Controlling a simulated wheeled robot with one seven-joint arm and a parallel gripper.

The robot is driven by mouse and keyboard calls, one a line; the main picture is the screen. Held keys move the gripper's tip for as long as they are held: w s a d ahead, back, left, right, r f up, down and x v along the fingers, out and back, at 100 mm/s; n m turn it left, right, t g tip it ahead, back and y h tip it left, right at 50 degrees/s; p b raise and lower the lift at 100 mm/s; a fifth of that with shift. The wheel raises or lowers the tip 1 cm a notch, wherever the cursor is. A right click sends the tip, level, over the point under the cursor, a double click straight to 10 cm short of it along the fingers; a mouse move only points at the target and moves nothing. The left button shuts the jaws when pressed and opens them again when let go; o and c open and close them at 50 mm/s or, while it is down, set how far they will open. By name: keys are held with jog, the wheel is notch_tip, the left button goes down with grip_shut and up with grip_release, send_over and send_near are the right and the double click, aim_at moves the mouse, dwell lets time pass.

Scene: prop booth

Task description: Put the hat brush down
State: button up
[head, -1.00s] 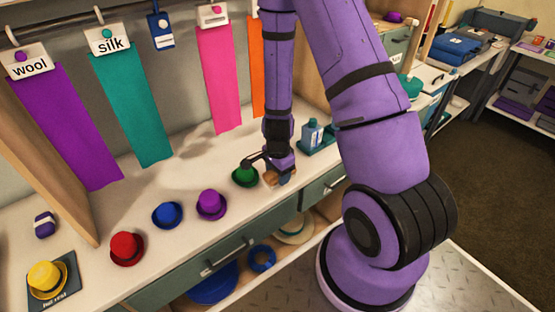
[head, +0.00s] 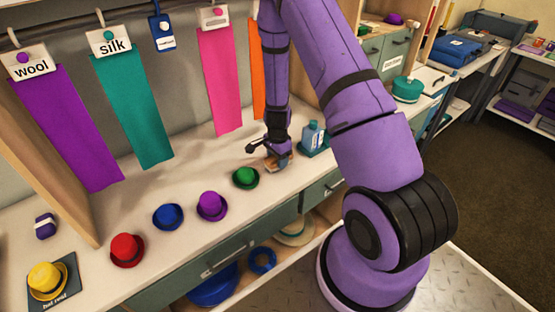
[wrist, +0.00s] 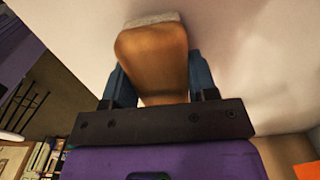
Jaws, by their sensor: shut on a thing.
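The hat brush (wrist: 152,58) has a tan wooden body and a pale bristle strip at its far end in the wrist view. My gripper (wrist: 155,92) is shut on it, with a blue-grey finger on each side. In the head view my gripper (head: 277,161) is low over the counter, just right of the green hat, and the brush (head: 270,163) shows as a small tan patch there. I cannot tell whether the brush touches the counter.
On the counter (head: 190,250) stand green (head: 246,178), purple (head: 211,206), blue (head: 168,216) and red (head: 127,249) hats in a row. A yellow hat (head: 47,280) sits on a dark mat at left. A blue bottle (head: 312,134) stands in a teal tray right of my gripper.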

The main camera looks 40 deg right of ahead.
jog(key=shift+f, duration=0.25)
jog(key=o, duration=1)
jog(key=shift+f, duration=0.1)
jog(key=s+a+r+n+t, duration=0.1)
jog(key=s+a+r+n, duration=0.15)
jog(key=r, duration=0.95)
jog(key=s+a+r+n+t+y, duration=0.1)
jog(key=s+a+r+n, duration=0.15)
jog(key=r, duration=0.85)
jog(key=s+a+r+n, duration=0.1)
jog(key=a+r+n, duration=0.2)
jog(key=r, duration=0.9)
jog(key=s+a+r+n+t, duration=0.1)
jog(key=s+r+n, duration=0.2)
jog(key=s, duration=0.3)
jog(key=s+a+r+n+t, duration=0.1)
jog(key=s+a+r+n, duration=0.1)
jog(key=s+r, duration=0.3)
jog(key=s+a+r+n+t+h, duration=0.1)
jog(key=s+r+n, duration=0.3)
jog(key=s, duration=0.5)
jog(key=shift+s+a+r+n, duration=0.25)
jog(key=shift+a+r+n, duration=0.05)
jog(key=shift+r, duration=0.3)
